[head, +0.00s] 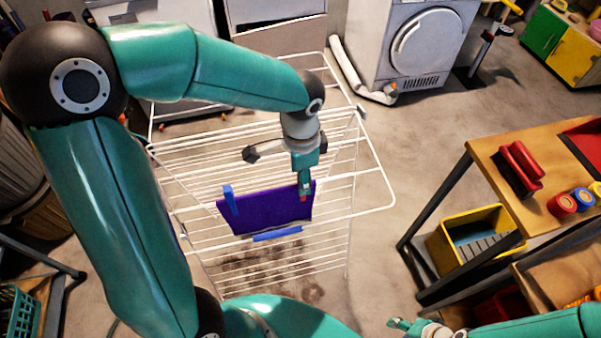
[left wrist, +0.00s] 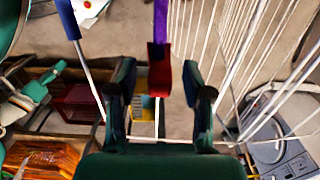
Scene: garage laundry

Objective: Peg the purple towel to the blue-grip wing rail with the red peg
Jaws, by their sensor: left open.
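The purple towel (head: 268,209) hangs on the white drying rack. A blue peg (head: 230,200) stands at its left end. The red peg (head: 303,197) is at the towel's right end, below my left gripper (head: 304,188). In the left wrist view, the red peg (left wrist: 159,53) lies between the two spread fingers of my left gripper (left wrist: 158,85), apart from both, with a strip of purple towel (left wrist: 160,20) beyond it. The blue grip (head: 277,234) of the wing rail shows just in front of the towel's lower edge. My right gripper (head: 402,325) is at the bottom edge, its jaws unclear.
The drying rack (head: 372,168) fills the middle, its thin bars close around my left gripper. A workbench (head: 490,150) with a red item, coloured rolls and a yellow crate (head: 440,249) below stands at right. A white dryer (head: 415,45) is behind. Floor between rack and bench is clear.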

